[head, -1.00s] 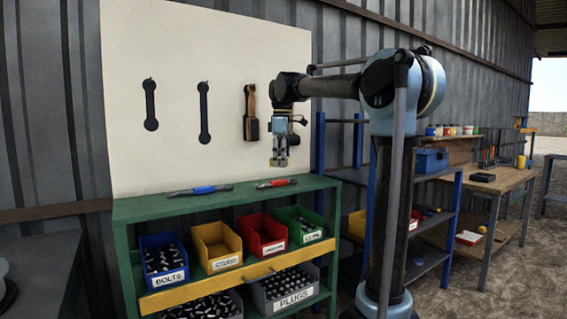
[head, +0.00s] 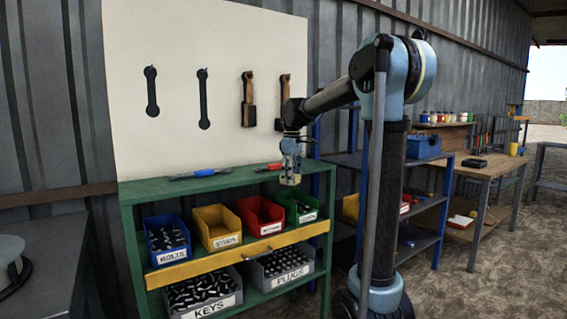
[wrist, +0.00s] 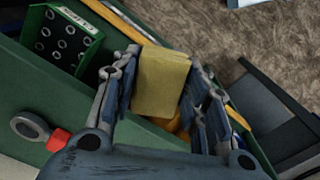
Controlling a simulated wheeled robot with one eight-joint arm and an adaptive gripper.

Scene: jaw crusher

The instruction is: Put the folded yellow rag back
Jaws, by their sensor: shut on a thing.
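The folded yellow rag (wrist: 162,80) is between the two fingers of my gripper (wrist: 160,92) in the wrist view, and the jaws are shut on it. In the head view, my gripper (head: 290,172) points down at the right front edge of the green rack (head: 150,190), with a small yellowish bit of the rag (head: 290,181) at its tip. The gripper is above the green bin (head: 298,206). Part of the rag is hidden behind the fingers in the head view.
Blue (head: 167,240), yellow (head: 216,227) and red (head: 260,214) bins stand on the rack's shelf. Tools with blue (head: 203,173) and red (head: 270,167) grips lie on its top. A board (head: 220,80) with hanging tools rises behind. A blue-post shelf (head: 420,247) stands right.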

